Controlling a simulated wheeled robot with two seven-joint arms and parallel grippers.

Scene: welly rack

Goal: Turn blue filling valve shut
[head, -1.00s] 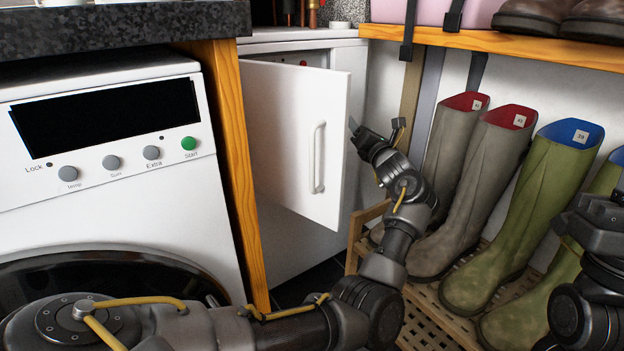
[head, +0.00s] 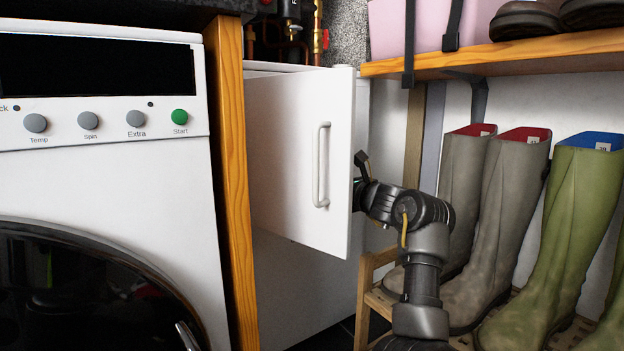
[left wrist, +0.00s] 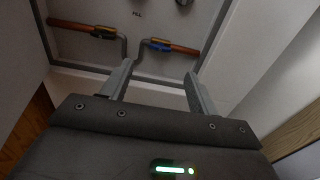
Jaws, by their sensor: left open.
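The blue filling valve (left wrist: 160,47) shows in the left wrist view on a copper pipe, just past my fingertips. Its blue handle appears to lie roughly along the pipe. My left gripper (left wrist: 160,84) is open and empty, its two fingers pointing toward the valve and apart from it. In the head view my left arm's wrist reaches in past the free edge of the open white cupboard door (head: 302,160), which hides the fingers and the valve. My right gripper is out of view.
The door stands ajar with a handle (head: 322,165) on its front, close to my left wrist. The washing machine (head: 100,190) is at left. Boots (head: 505,205) stand on a wooden rack at right, under a wooden shelf (head: 500,55). A FILL label (left wrist: 137,14) is above the valves.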

